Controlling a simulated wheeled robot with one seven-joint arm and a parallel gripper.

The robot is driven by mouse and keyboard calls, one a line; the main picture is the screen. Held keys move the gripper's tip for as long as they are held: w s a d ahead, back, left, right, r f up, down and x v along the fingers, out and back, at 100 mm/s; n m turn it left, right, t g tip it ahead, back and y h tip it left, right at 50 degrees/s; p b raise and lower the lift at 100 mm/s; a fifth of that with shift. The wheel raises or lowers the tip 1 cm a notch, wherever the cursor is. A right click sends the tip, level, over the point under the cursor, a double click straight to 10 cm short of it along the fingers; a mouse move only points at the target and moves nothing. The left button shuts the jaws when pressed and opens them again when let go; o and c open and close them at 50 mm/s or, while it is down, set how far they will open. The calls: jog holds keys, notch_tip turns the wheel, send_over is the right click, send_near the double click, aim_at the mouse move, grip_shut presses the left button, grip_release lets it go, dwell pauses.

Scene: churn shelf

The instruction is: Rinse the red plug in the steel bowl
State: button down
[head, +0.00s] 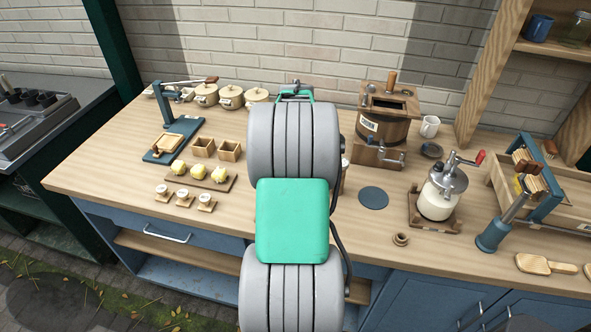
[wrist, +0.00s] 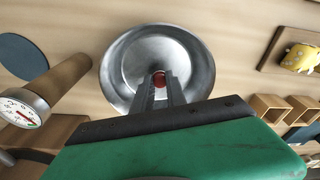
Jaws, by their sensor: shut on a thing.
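The steel bowl (wrist: 195,62) stands on the wooden worktop in the wrist view, round and shiny, hidden in the head view behind my arm. My gripper (wrist: 159,84) reaches over the bowl with its fingers close together, shut on the red plug (wrist: 158,78). No water can be made out in the bowl.
A dial thermometer with a wooden stem (wrist: 22,108) is left of the bowl, near a round blue mat (head: 373,197). Small wooden boxes (wrist: 268,107) and a board with yellow lumps (wrist: 302,58) are to the right. A glass churn (head: 438,195) and wooden barrel (head: 385,125) stand further along.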

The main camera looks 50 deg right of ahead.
jog(key=shift+w, duration=0.15)
jog(key=shift+r, duration=0.1)
jog(key=shift+r+p, duration=2.45)
jog(key=shift+r, duration=1.2)
jog(key=shift+r+p, duration=1.3)
jog(key=shift+r, duration=0.7)
